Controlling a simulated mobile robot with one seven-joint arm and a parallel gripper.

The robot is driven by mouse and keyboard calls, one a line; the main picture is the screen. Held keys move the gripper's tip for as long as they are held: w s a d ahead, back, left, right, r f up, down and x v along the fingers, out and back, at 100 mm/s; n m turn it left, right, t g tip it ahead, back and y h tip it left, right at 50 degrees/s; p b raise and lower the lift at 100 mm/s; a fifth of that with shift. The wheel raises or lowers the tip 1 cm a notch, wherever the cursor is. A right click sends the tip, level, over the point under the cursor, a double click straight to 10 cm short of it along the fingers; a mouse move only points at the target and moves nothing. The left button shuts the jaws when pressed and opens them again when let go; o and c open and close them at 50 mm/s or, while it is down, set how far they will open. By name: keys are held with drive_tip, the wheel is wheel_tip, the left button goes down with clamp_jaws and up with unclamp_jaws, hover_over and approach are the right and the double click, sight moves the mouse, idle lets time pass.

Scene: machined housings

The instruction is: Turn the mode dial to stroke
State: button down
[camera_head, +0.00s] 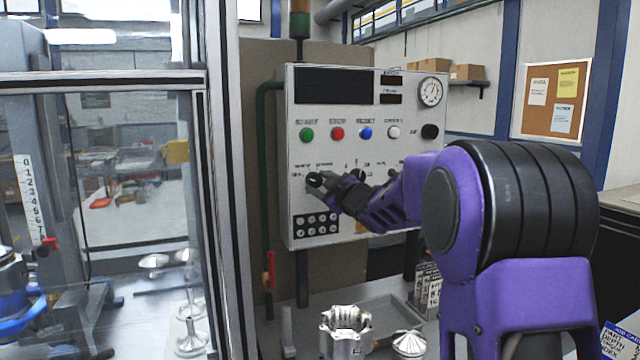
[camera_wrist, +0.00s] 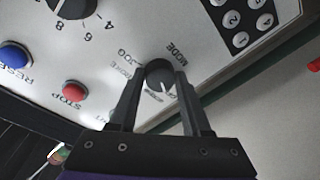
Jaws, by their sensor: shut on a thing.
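The mode dial (camera_wrist: 160,76) is a small dark round knob with a pale pointer mark, beside the printed word MODE on the grey control panel (camera_head: 350,95). In the wrist view its pointer tilts toward the lower right. JOG reads clearly to its upper left; the other position labels are small and partly covered by my fingers, so I cannot tell which one the pointer meets. My gripper (camera_wrist: 158,80) has one finger on each side of the dial and is closed on it. In the head view, my gripper (camera_head: 322,184) reaches the panel's lower left and mostly hides the dial.
A keypad (camera_head: 317,225) sits just below the dial. A red STOP button (camera_wrist: 75,93), a blue RESET button (camera_wrist: 15,57) and a larger numbered dial (camera_wrist: 72,6) are nearby. A framed glass door (camera_head: 120,180) stands left. Metal housings (camera_head: 345,330) stand below.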

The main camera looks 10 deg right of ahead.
drive_tip(key=m+p, duration=0.1)
drive_tip(key=m, duration=0.3)
drive_tip(key=shift+m+t, duration=0.3)
drive_tip(key=m, duration=0.4)
drive_tip(key=shift+a+f+m+p, duration=0.1)
drive_tip(key=shift+m+p, duration=0.2)
drive_tip(key=shift+m, duration=0.1)
drive_tip(key=m+h, duration=0.1)
drive_tip(key=m, duration=0.4)
drive_tip(key=shift+a+t, duration=0.1)
drive_tip(key=shift+t, duration=0.3)
drive_tip(key=shift+s+m+h, duration=0.1)
drive_tip(key=shift+m+h, duration=0.2)
drive_tip(key=shift+m, duration=1.7)
drive_tip(key=shift+a, duration=0.1)
drive_tip(key=shift+c, duration=1.8)
unclamp_jaws()
